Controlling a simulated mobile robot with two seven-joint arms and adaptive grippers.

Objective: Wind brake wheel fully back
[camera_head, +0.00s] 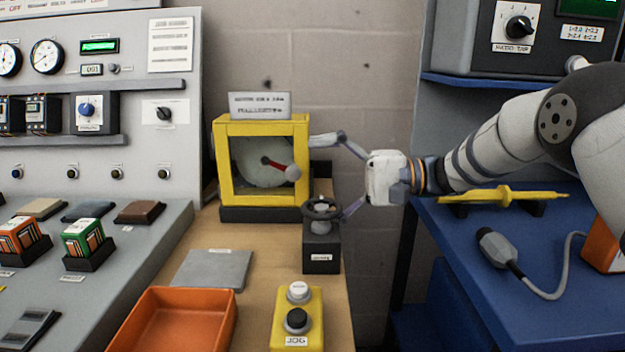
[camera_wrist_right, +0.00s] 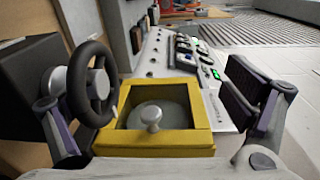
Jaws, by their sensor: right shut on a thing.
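The brake wheel (camera_head: 322,208) is a black handwheel on a black labelled block, right of the yellow-framed box. It shows large at the left in the right wrist view (camera_wrist_right: 92,84). The lower finger is at the wheel's rim; the upper finger is by the yellow box's top right. The rim hides part of the lower finger in the wrist view, so the exact contact is unclear. My left gripper is not in view.
The yellow-framed box (camera_head: 220,165) holds a pale disc with a red arm and grey knob. A grey plate (camera_head: 212,268), an orange tray (camera_head: 180,298) and a yellow jog box (camera_head: 297,322) are in front.

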